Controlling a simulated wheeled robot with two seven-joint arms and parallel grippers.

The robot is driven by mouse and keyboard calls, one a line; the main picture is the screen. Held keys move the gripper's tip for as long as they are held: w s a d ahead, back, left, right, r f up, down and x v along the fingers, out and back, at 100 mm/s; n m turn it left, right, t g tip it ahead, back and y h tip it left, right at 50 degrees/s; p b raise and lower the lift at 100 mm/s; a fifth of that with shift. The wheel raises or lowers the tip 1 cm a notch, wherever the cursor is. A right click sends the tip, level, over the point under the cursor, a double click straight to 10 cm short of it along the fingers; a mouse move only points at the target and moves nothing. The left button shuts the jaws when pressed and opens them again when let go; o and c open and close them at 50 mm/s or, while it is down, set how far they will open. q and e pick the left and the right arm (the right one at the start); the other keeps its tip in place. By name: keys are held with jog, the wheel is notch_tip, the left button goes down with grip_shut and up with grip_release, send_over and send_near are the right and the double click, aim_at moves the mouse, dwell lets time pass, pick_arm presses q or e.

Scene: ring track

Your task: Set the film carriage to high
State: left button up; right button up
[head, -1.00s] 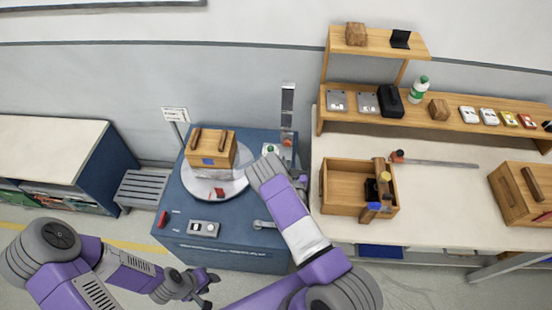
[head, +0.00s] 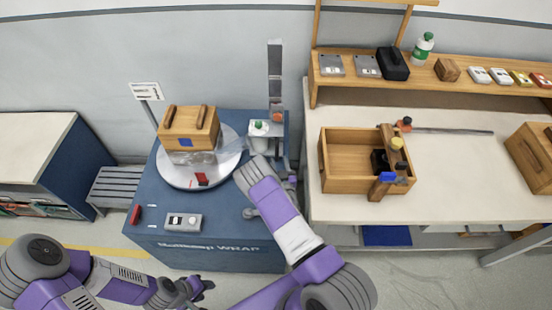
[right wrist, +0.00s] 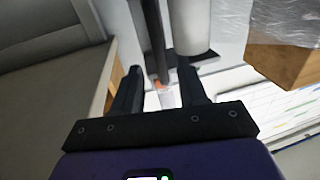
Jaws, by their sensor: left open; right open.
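The film carriage (head: 260,136), with a white roll and a green top, is at the foot of a tall grey mast (head: 275,72) on the blue wrapping machine (head: 215,238). A small orange-red part (head: 277,117) shows on the mast beside it. My right gripper (right wrist: 158,90) is open in the right wrist view. Its fingers point towards the dark mast (right wrist: 152,35) and the white roll (right wrist: 190,25), with an orange spot between them; contact cannot be told. In the head view my right arm partly hides this gripper. My left gripper (head: 205,286) is open, low in front of the machine.
A wooden box (head: 190,128) sits on the round turntable (head: 178,178), with clear film beside it. A control panel (head: 184,222) is at the machine's front. The workbench (head: 450,170) on the right carries an open wooden box (head: 345,187). A grey slatted stand (head: 116,190) is at left.

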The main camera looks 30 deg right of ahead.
aim_at(277, 154)
jog(key=shift+f, duration=0.35)
jog(key=b+x, duration=0.1)
jog(key=x, duration=0.6)
jog(key=shift+w+d+b, duration=0.1)
jog(key=shift+w+b, duration=0.15)
jog(key=shift+b, duration=0.05)
grip_shut()
